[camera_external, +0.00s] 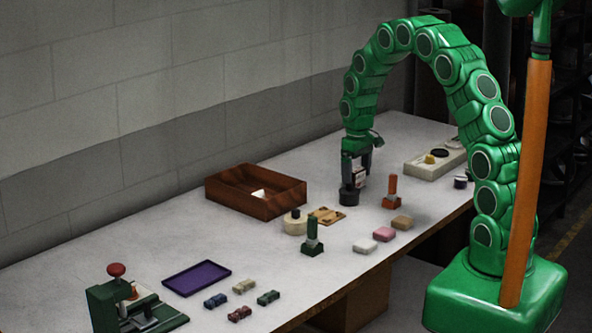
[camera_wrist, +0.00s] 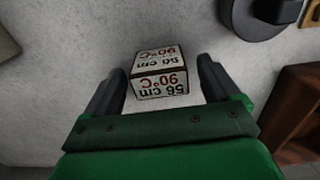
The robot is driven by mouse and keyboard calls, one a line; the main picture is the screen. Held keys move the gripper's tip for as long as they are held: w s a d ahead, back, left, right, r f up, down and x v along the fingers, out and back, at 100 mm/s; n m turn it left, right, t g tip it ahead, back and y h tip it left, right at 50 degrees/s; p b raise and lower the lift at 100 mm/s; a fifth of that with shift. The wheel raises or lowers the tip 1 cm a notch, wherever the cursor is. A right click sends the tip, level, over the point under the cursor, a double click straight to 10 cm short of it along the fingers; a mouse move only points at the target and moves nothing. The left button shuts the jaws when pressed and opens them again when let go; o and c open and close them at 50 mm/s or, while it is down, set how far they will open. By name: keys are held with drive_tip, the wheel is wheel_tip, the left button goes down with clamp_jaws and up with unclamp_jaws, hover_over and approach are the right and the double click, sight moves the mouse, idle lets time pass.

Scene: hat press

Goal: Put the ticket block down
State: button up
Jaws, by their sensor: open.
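The ticket block is a small white block with dark edges, printed "56 cm" and "90 °C". In the wrist view the ticket block (camera_wrist: 160,82) lies between the two dark fingers of my gripper (camera_wrist: 162,70), with a gap on both sides. My gripper is open and points down. In the external view my gripper (camera_external: 357,165) is over the far part of the table, and part of the block (camera_external: 360,180) shows between its fingers. The block's underside is hidden, so its contact with the table cannot be seen clearly.
A black round piece (camera_external: 349,197) stands close in front of the gripper. An orange-handled stamp (camera_external: 391,190) is to the right, a wooden box (camera_external: 225,193) to the left. A green-handled stamp (camera_external: 312,240), purple tray (camera_external: 196,278) and green press (camera_external: 125,305) are nearer the front.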

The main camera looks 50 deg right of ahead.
sight(356, 169)
wheel_tip(356, 169, up, 11)
drive_tip(key=s+a+r, duration=0.6)
drive_tip(key=s, duration=0.1)
drive_tip(key=s+a+r, duration=0.1)
drive_tip(key=s+a, duration=0.3)
drive_tip(key=s, duration=0.7)
drive_tip(key=s+a+r+g, duration=0.1)
drive_tip(key=s+a, duration=0.4)
drive_tip(key=s, duration=0.7)
drive_tip(key=s+a+r, duration=0.1)
drive_tip(key=s+a, duration=0.3)
drive_tip(key=s, duration=0.7)
drive_tip(key=shift+s+a+g, duration=0.2)
drive_tip(key=shift+s+g, duration=0.05)
drive_tip(key=shift+g, duration=0.15)
drive_tip(key=shift+r, duration=0.1)
